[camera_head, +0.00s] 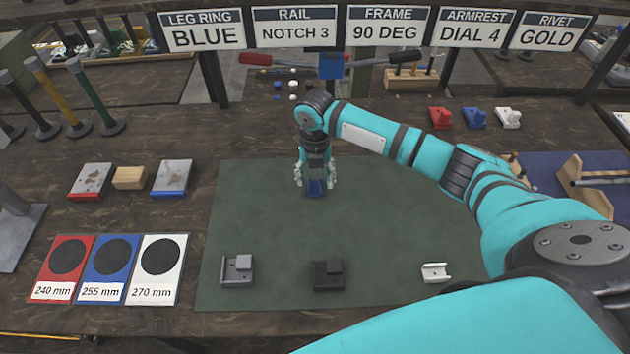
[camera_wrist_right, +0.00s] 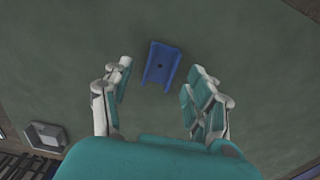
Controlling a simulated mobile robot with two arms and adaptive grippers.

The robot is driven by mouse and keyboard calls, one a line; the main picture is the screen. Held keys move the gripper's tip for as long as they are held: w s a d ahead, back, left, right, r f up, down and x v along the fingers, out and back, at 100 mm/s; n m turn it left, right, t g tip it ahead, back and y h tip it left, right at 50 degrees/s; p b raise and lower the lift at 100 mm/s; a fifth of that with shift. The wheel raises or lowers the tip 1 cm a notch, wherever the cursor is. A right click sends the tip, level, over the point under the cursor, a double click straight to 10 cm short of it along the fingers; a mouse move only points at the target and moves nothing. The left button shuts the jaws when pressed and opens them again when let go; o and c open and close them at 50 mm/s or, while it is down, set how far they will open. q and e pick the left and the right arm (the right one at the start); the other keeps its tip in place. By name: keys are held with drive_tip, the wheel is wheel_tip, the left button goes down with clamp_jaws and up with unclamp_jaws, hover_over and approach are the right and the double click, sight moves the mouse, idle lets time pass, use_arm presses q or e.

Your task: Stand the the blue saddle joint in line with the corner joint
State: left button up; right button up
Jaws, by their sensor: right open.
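The blue saddle joint (camera_head: 316,189) lies on the green mat (camera_head: 400,235), near its middle. In the right wrist view the blue saddle joint (camera_wrist_right: 162,64) is a channel-shaped piece with a small dark hole, slightly tilted in the picture. My right gripper (camera_head: 315,180) is open above it, with one finger on each side. In the wrist view the fingers of the right gripper (camera_wrist_right: 160,78) stand apart from the joint. A grey joint (camera_head: 238,270), a black joint (camera_head: 328,275) and a white joint (camera_head: 436,272) form a front row; I cannot tell which is the corner joint.
Red, blue and white cards (camera_head: 109,268) lie left of the mat. Red (camera_head: 439,118), blue (camera_head: 474,118) and white (camera_head: 508,118) pieces sit at the back right. A wooden block (camera_head: 130,178) stands between two plates. The mat between the blue joint and front row is clear.

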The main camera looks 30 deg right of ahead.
sight(315, 188)
wheel_tip(315, 188, up, 10)
drive_tip(key=shift+b, duration=0.4)
drive_tip(key=shift+r, duration=0.1)
